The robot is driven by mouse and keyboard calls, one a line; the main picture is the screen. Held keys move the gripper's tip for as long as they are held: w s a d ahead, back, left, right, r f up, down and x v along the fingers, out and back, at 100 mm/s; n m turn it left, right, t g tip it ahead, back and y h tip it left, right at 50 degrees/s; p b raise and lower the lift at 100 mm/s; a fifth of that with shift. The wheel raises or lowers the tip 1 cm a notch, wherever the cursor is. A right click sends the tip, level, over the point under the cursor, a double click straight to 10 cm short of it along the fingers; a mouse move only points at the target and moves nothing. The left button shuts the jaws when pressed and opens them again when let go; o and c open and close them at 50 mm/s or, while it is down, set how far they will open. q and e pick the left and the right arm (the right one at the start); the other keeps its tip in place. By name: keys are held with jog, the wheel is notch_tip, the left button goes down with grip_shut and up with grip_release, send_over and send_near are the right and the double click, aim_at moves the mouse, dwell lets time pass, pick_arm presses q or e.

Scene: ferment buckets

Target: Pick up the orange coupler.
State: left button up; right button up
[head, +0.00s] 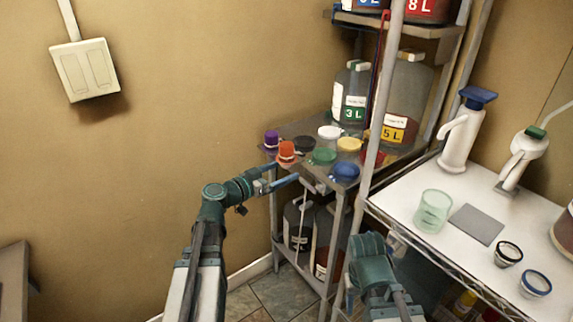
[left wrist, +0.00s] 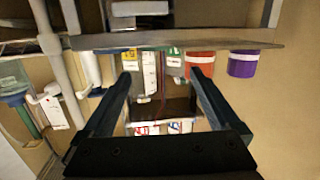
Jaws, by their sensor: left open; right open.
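The orange coupler (head: 286,151) stands near the front left of the grey metal shelf, between a purple coupler (head: 271,140) and a green lid (head: 324,156). My left gripper (head: 286,170) is open and empty at the shelf's front edge, just short of the orange coupler. In the left wrist view, upside down, the orange coupler (left wrist: 200,64) lies beyond the tip of the right-hand finger, not centred between the fingers (left wrist: 160,75). The purple coupler (left wrist: 243,64) is outside that finger. Of my right arm, only links show in the head view; its gripper is not visible.
Black (head: 304,144), white (head: 329,132), yellow (head: 349,144) and blue (head: 345,171) lids crowd the shelf right of the coupler. Large jugs (head: 350,97) stand behind. A shelf post (head: 383,80) rises to the right. The wall (head: 150,130) side at left is free.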

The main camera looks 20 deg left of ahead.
aim_at(291, 144)
pick_arm(q)
jog(key=a+r+n+t+y, duration=0.1)
jog(key=a+t+y, duration=0.1)
jog(key=a, duration=0.4)
jog(key=x, duration=0.9)
jog(key=r+x, duration=0.1)
jog(key=x, duration=0.4)
jog(key=shift+w+d, duration=0.15)
jog(key=shift+w, duration=0.15)
jog(key=shift+s, duration=0.1)
grip_shut()
